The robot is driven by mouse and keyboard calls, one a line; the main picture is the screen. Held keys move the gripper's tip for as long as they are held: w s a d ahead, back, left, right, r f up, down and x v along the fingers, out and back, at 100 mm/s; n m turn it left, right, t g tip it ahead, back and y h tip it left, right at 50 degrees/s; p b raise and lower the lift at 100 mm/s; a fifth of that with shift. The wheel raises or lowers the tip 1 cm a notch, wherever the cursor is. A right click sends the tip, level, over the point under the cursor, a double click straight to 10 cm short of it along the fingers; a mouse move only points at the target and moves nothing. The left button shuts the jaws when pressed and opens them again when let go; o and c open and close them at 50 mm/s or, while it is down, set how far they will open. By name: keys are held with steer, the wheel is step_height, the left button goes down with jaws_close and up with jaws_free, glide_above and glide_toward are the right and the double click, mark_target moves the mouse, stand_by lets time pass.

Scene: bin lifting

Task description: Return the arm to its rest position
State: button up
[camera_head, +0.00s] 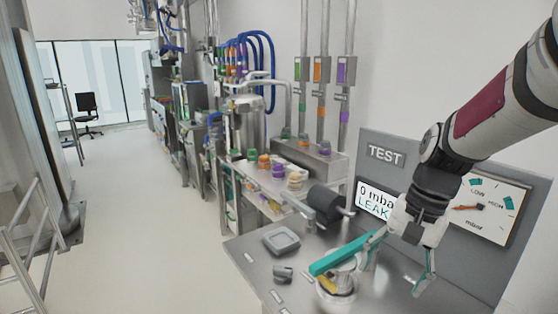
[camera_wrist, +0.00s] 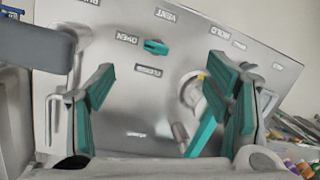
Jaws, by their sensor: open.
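My gripper (camera_head: 398,268) is at the end of my arm, which reaches in from the upper right. It hangs fingers-down over the right part of the metal test bench (camera_head: 262,256). Its teal-padded fingers are spread, with nothing visible between them. The wrist view shows the open fingers (camera_wrist: 155,90) above a labelled metal panel (camera_wrist: 120,125). A teal lever (camera_head: 340,254) lies just left of my gripper in the head view; whether a finger touches it I cannot tell.
The TEST board (camera_head: 385,154), with a display (camera_head: 374,199) reading "0 mba… LEAK" and a dial (camera_head: 490,208), stands behind my gripper. A dark cylinder (camera_head: 325,202) and a grey tray (camera_head: 281,240) are to the left. A teal knob (camera_wrist: 156,47) is on the panel.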

steer(key=s+a+r+n+t+h, duration=0.1)
steer(key=s+r+n+t, duration=0.1)
steer(key=s, duration=0.5)
steer(key=s+a+r+n+t+h, duration=0.1)
steer(key=s+r+n+t, duration=0.2)
steer(key=s+r+n, duration=0.2)
steer(key=s+r, duration=0.1)
steer(key=s, duration=0.2)
steer(key=shift+s+r, duration=0.25)
steer(key=shift+c, duration=0.6)
stand_by(1.3)
